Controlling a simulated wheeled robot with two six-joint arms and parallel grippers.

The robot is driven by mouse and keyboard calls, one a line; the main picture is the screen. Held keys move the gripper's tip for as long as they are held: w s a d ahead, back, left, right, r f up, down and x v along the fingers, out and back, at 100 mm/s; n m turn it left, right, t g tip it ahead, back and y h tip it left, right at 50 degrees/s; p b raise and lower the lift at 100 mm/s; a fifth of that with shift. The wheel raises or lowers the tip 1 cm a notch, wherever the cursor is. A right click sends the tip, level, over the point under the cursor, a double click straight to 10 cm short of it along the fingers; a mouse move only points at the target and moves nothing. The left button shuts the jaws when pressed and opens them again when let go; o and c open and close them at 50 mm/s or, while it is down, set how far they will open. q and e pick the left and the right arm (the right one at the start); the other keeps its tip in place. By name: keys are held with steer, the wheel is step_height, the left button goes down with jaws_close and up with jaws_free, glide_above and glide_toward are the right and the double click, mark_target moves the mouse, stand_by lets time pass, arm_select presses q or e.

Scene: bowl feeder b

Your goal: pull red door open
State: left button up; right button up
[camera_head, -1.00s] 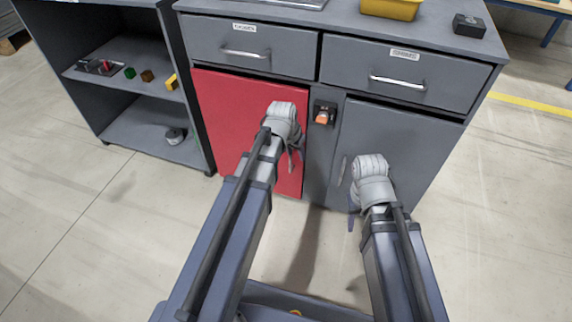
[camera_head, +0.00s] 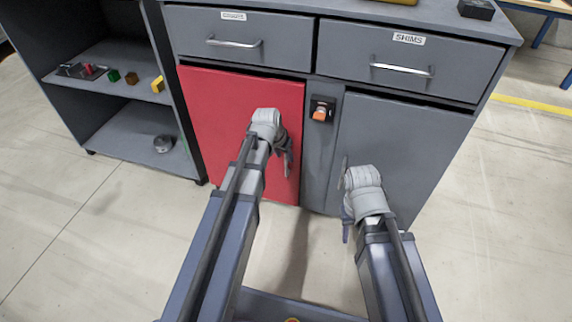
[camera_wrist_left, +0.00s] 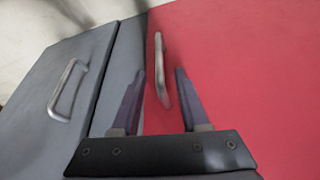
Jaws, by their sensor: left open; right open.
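The red door (camera_head: 225,125) is shut, flush in the left half of the grey cabinet. My left gripper (camera_head: 286,160) is in front of the door's right part and hides its handle in the head view. In the left wrist view, the red door (camera_wrist_left: 250,70) fills the right side, and its metal handle (camera_wrist_left: 161,62) appears between the tips of my open left gripper (camera_wrist_left: 161,72). The fingers are not closed on the handle; the remaining depth is hard to judge. My right gripper (camera_head: 346,215) is in front of the grey door, its fingers mostly hidden by the wrist.
The grey door (camera_head: 400,140) beside the red one is shut; its handle (camera_wrist_left: 68,90) shows in the left wrist view. Two drawers (camera_head: 240,42) above are shut. An orange switch (camera_head: 320,113) sits between the doors. An open shelf unit (camera_head: 125,125) stands left. Floor in front is clear.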

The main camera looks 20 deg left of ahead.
arm_select(q)
steer(key=b, duration=0.3)
glide_above(286, 174)
steer(key=f, duration=0.4)
steer(key=shift+w+f, duration=0.1)
steer(key=shift+w, duration=0.2)
steer(key=shift+c, duration=0.2)
jaws_close()
stand_by(0.6)
